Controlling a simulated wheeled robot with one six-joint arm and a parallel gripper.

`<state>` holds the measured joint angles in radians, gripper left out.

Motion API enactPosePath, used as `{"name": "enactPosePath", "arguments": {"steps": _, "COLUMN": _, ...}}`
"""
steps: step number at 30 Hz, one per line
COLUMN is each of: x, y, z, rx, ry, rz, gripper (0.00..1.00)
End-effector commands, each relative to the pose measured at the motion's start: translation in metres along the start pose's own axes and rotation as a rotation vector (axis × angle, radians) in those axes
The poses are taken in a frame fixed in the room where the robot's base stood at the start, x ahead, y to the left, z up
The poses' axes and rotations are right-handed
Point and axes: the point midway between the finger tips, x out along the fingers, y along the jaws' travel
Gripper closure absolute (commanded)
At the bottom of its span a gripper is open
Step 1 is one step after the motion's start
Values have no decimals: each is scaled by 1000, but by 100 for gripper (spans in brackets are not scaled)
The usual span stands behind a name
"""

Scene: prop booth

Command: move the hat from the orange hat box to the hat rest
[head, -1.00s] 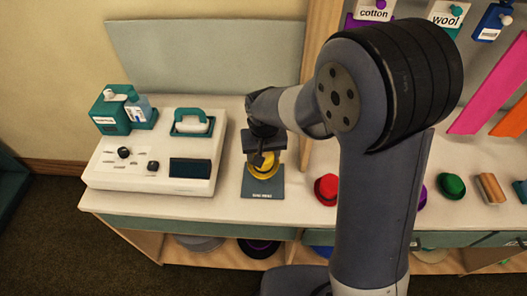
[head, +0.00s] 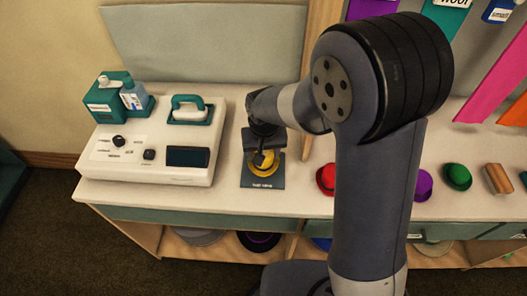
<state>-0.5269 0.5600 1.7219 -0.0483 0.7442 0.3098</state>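A yellow hat (head: 267,168) is on a small dark blue-grey plate (head: 262,184) on the counter. The plate has a small label on its front edge, too small to read surely; it looks like the hat rest. My gripper (head: 261,157) points down at the hat from above, and its dark fingers cover part of the hat. I cannot tell whether the fingers are closed on the hat or apart from it. I cannot make out an orange hat box in this view.
A red hat (head: 326,178), a purple hat (head: 423,186) and a green hat (head: 457,176) sit to the right. More hats lie on shelves below.

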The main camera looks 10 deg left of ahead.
Motion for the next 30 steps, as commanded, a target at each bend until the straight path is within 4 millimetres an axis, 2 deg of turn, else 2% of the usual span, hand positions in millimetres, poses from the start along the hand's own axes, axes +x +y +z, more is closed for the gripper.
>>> {"name": "enactPosePath", "arguments": {"steps": 14, "x": 0, "y": 0, "z": 1, "rx": 0, "ry": 0, "rz": 0, "gripper": 66}}
{"name": "enactPosePath", "arguments": {"steps": 30, "x": 15, "y": 0, "z": 3, "rx": 0, "ry": 0, "rz": 0, "gripper": 66}}
